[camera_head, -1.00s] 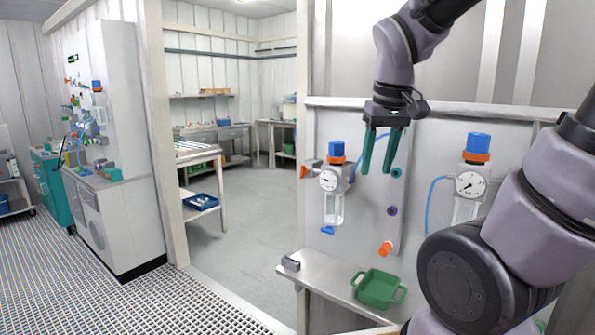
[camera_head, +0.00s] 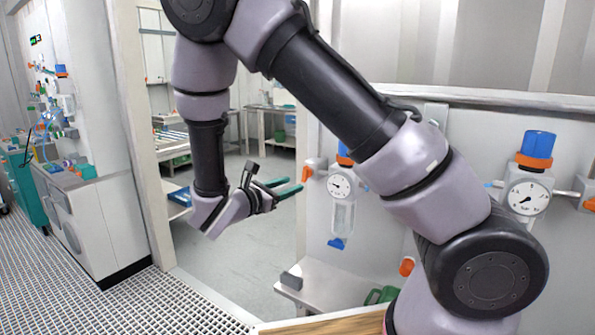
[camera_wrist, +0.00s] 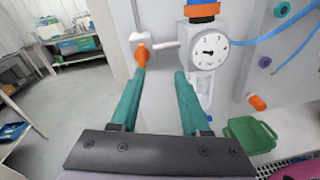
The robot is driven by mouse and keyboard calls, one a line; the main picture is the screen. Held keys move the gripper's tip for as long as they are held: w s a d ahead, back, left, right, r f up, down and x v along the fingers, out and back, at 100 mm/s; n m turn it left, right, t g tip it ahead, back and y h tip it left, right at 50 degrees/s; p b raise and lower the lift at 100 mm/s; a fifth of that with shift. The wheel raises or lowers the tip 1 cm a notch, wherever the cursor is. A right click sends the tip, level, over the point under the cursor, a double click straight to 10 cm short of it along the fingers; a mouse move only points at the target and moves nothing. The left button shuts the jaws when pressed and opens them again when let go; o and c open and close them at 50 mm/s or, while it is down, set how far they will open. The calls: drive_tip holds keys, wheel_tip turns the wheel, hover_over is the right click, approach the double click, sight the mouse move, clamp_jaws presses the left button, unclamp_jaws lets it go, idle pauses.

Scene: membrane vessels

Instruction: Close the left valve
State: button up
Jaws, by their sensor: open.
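The left valve (camera_head: 307,171) has an orange handle and sits on the pipe at the left of the left regulator. In the wrist view its orange handle (camera_wrist: 141,55) shows just beyond the tip of the left finger; whether they touch I cannot tell. The left regulator has a round gauge (camera_head: 340,186) and a clear bowl with a blue tip below. My arm partly hides its upper part in the head view. My gripper (camera_head: 294,184) is open and empty, with teal fingers pointing right toward the valve. In the wrist view my gripper (camera_wrist: 160,73) has a clear gap between its fingers.
A second regulator (camera_head: 527,195) stands at the right, with another orange handle (camera_head: 589,203) beside it. A shelf (camera_head: 335,290) juts out below the left regulator. A green bin (camera_wrist: 248,134) lies below, and an orange fitting (camera_wrist: 257,102) sticks out of the panel. An open doorway lies left.

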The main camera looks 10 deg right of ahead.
sight(304, 173)
drive_tip(key=shift+n+t, duration=0.8)
drive_tip(key=shift+t, duration=0.1)
drive_tip(key=w+d, duration=0.1)
drive_tip(key=w, duration=0.2)
drive_tip(key=w+d, duration=0.2)
drive_tip(key=w, duration=0.1)
drive_tip(key=w+d, duration=0.2)
drive_tip(key=w, duration=0.1)
drive_tip(key=shift+d+f, duration=0.2)
drive_tip(key=shift+f, duration=0.15)
clamp_jaws()
